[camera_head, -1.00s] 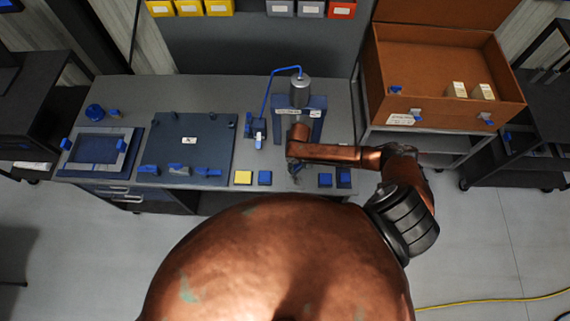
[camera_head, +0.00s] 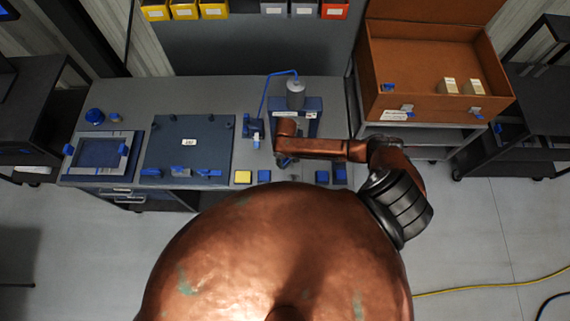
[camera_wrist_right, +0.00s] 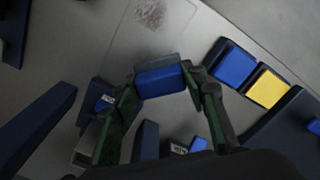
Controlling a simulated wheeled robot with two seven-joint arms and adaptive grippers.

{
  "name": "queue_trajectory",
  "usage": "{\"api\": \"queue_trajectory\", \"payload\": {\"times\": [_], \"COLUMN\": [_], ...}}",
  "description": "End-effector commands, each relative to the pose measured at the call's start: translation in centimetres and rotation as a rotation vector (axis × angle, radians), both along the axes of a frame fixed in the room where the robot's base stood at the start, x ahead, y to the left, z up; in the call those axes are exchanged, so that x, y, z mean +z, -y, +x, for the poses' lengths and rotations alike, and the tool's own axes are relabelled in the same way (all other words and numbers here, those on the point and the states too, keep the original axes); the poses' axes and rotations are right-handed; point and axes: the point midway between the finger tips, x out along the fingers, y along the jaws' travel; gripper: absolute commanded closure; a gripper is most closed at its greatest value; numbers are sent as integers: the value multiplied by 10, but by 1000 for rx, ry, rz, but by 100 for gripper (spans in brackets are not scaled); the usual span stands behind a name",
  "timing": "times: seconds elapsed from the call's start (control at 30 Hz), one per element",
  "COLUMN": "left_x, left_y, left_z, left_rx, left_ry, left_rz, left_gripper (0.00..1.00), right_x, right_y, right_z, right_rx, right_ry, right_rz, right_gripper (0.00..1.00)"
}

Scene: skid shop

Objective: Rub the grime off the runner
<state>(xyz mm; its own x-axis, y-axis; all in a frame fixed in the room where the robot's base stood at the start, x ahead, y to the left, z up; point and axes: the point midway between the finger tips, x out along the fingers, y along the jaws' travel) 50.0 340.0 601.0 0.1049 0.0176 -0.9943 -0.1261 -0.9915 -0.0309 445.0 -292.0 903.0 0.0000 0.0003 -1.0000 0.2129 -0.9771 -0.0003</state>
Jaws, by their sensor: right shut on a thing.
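My right gripper (camera_wrist_right: 160,82) is shut on a blue block (camera_wrist_right: 161,79) with a grey edge, seen between its fingers in the right wrist view. In the head view this gripper (camera_head: 286,160) is over the bench in front of the blue press-like stand; the held block is hard to make out there. A dark speckled grime patch (camera_wrist_right: 150,12) shows at the top of the wrist view, on a pale, thinly outlined flat area that seems to be the runner (camera_wrist_right: 178,32). The block is apart from the patch in the picture; whether it touches the surface I cannot tell. My left gripper is not in view.
A yellow block (camera_head: 242,177) and a blue block (camera_head: 264,176) sit left of the gripper. The blue stand (camera_head: 312,104) is close behind. A dark plate (camera_head: 187,145) lies left; an orange-brown case (camera_head: 425,105) stands right.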

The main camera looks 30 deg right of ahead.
Motion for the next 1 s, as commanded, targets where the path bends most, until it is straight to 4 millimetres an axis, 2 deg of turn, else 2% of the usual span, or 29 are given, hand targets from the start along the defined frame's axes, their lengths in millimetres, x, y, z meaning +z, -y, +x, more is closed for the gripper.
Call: {"api": "queue_trajectory", "payload": {"times": [0.07, 0.37, 0.9, 1.0], "left_x": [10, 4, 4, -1], "left_y": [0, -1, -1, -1], "left_z": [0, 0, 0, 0], "left_rx": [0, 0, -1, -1], "left_ry": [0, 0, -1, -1], "left_rz": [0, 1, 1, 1], "left_gripper": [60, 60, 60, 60], "right_x": [11, 29, 30, 32], "right_y": [-1, -8, -9, -11], "right_z": [1, 5, 6, 11], "right_rx": [2, 18, 20, 13], "right_ry": [1, 1, 0, 3], "right_rz": [0, -1, -1, 0], "right_gripper": [80, 80, 80, 80]}}
